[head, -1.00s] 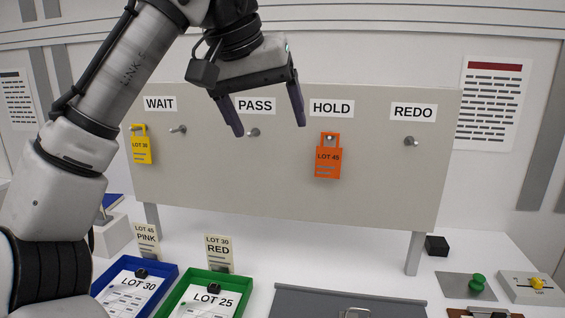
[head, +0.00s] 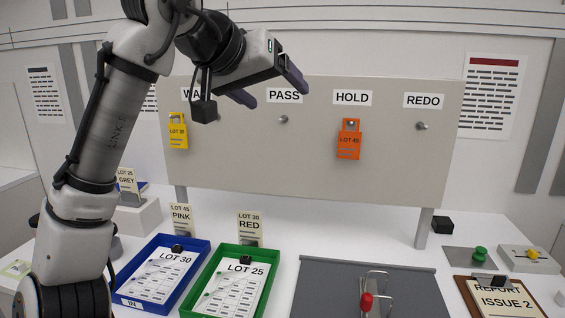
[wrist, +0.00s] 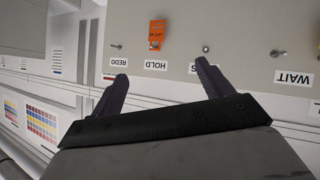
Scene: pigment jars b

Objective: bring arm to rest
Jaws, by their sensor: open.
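My gripper (head: 270,90) is open and empty, raised in front of the upper left of the grey peg board (head: 310,180). Its two dark fingers stand apart, and part of my wrist hides some of the WAIT label. In the wrist view my gripper (wrist: 160,75) shows nothing between its fingers, with the board upside down beyond. A yellow LOT 30 tag (head: 178,135) hangs on the peg at the WAIT end. An orange LOT 45 tag (head: 349,145) hangs under HOLD; it also shows in the wrist view (wrist: 156,35). The PASS peg (head: 283,119) and REDO peg (head: 421,126) are bare.
Below the board stand a blue tray (head: 118,297) with a LOT 30 sheet and a green tray (head: 188,306) with a LOT 25 sheet. A dark grey panel (head: 325,280), a red-handled object (head: 366,301) and a clipboard (head: 500,300) lie to the right.

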